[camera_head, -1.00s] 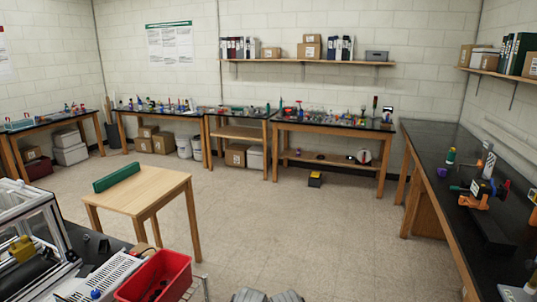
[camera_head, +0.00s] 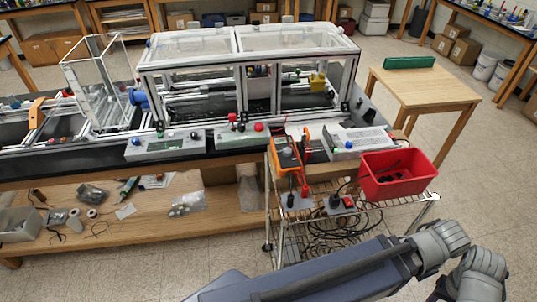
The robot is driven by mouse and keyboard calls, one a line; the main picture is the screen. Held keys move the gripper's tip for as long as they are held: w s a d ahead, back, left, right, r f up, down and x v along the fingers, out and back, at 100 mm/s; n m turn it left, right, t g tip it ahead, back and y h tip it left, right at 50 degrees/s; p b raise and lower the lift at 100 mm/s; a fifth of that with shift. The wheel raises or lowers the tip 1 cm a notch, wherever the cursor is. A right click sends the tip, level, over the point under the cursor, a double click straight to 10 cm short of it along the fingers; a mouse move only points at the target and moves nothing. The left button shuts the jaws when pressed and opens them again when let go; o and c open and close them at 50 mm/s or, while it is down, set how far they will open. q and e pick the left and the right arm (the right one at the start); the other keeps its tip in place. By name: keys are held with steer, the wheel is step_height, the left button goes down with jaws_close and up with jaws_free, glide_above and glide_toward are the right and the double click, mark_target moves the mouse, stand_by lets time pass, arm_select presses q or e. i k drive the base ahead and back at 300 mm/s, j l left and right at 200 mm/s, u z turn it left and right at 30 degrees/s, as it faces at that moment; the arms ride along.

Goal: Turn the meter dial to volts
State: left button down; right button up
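An orange handheld meter (camera_head: 287,154) with a dark face stands near the centre of the head view, on the wire cart beside the bench. A pale round spot on its face may be the dial, but it is too small to read its setting. Orange and red leads hang below the meter towards small grey boxes with red parts. Parts of my own arm cross the bottom right of the view, below and right of the meter. Neither of my grippers shows.
A red bin (camera_head: 397,176) sits on the wire cart (camera_head: 355,217), right of the meter. A framed clear enclosure (camera_head: 243,42) and grey control boxes stand on the bench behind. A small wooden table (camera_head: 425,88) stands at the right. Cables lie on the cart's lower shelf.

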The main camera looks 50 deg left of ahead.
mark_target(287, 151)
steer(key=k+u, duration=0.1)
steer(key=u, duration=1.5)
